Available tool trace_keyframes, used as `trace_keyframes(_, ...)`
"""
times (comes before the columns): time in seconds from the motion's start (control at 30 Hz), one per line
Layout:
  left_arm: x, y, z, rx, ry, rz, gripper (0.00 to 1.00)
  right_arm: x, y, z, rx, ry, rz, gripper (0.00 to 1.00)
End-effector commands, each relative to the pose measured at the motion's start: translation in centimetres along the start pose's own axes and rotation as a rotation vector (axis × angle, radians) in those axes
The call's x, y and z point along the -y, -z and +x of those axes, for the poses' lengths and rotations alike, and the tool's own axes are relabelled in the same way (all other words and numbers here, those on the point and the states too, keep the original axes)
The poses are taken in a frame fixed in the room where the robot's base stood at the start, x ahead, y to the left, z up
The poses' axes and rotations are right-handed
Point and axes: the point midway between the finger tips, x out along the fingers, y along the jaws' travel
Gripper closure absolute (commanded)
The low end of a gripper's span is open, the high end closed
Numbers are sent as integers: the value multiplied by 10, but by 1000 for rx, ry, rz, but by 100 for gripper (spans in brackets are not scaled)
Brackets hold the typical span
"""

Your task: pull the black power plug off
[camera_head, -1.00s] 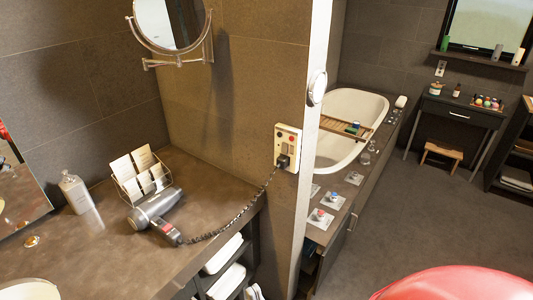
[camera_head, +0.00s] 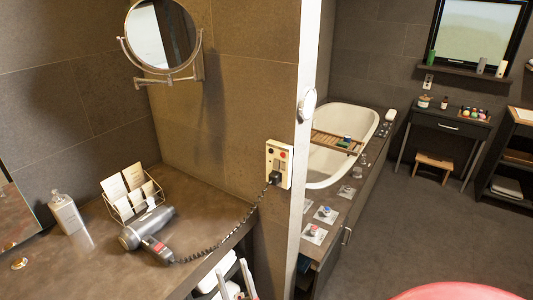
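The black power plug (camera_head: 275,177) sits in the lower part of a cream socket panel (camera_head: 285,162) on the wall's end. Its dark coiled cord (camera_head: 232,238) hangs down to a grey hair dryer (camera_head: 146,229) lying on the vanity counter. The rest of that gripper is cut off by the frame.
The brown counter (camera_head: 95,262) holds a wire rack of cards (camera_head: 131,192) and a bottle (camera_head: 67,213). A round mirror (camera_head: 162,36) juts from the wall above. Right of the white wall edge (camera_head: 309,130) stands a bathtub (camera_head: 335,175). Space before the panel looks clear.

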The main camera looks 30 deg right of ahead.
Motion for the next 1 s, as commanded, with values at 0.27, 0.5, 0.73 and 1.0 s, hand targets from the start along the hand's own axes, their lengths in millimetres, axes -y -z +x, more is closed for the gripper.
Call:
trace_keyframes(0.27, 0, 2, 9, 0, 0, 0, 50, -33, -217, 88, 491, 5, -404, 25)
trace_keyframes(0.5, 1, 3, 17, 0, 0, 0, 50, -54, -366, 158, 939, 296, -676, 25)
trace_keyframes(0.73, 1, 4, 24, 0, 0, 0, 50, -63, -416, 208, 1221, 836, -887, 25)
trace_keyframes(1.0, 2, 5, 32, 0, 0, 0, 50, -108, -355, 226, 1392, 1694, -1078, 25)
